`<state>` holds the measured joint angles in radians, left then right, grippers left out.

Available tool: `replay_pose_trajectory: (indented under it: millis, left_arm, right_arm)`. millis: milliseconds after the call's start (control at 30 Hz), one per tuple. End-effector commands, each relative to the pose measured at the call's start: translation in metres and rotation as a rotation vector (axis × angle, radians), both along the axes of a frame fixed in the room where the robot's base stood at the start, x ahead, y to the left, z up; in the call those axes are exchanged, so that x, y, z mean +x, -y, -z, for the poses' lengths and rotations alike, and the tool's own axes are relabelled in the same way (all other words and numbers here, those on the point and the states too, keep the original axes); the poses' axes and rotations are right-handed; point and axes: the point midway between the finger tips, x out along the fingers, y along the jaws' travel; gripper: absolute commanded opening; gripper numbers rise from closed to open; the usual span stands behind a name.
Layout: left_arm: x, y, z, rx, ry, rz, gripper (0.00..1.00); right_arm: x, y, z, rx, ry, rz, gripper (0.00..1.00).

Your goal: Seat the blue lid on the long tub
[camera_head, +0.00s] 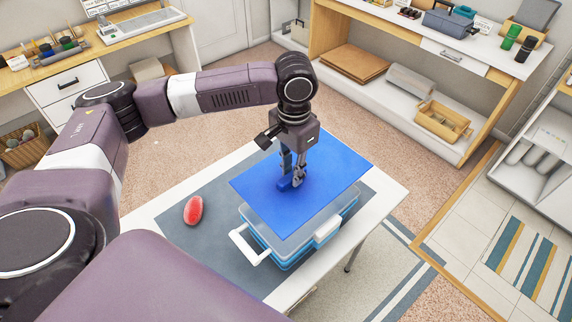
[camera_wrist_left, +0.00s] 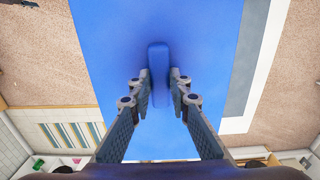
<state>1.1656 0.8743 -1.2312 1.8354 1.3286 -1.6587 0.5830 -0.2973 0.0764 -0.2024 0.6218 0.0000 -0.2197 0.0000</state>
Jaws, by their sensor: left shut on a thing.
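The blue lid (camera_head: 335,170) is a flat sheet with a raised blue handle (camera_head: 285,185) in its middle. My left gripper (camera_head: 293,178) points down and is shut on this handle. In the left wrist view, the lid (camera_wrist_left: 115,60) fills the middle, and the handle (camera_wrist_left: 158,75) stands between the two fingers of the gripper (camera_wrist_left: 158,92). The long tub (camera_head: 283,256), clear-walled with blue parts and white handles, is below the lid. The lid hides most of its rim. The tub's front and right sides show past the lid, which appears to be above it. My right gripper is not visible.
The tub stands on a grey mat (camera_head: 190,250) on a white table (camera_head: 385,197). A red oval object (camera_head: 194,210) lies on the mat left of the tub. Shelves and benches stand well back, with open floor between.

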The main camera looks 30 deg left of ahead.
Motion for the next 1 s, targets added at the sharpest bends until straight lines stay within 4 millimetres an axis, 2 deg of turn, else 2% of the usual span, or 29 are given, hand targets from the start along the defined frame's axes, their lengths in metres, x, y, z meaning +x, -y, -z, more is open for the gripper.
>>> replay_pose_trajectory:
  millis: [367,1000]
  left_arm:
    - [-0.002,-0.001,0.001,-0.002,-0.001,0.000,0.00]
    - [-0.002,-0.001,0.055,-0.001,0.000,0.000,0.00]
  right_arm:
    - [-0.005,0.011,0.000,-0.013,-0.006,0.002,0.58]
    - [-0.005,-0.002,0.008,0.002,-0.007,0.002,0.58]
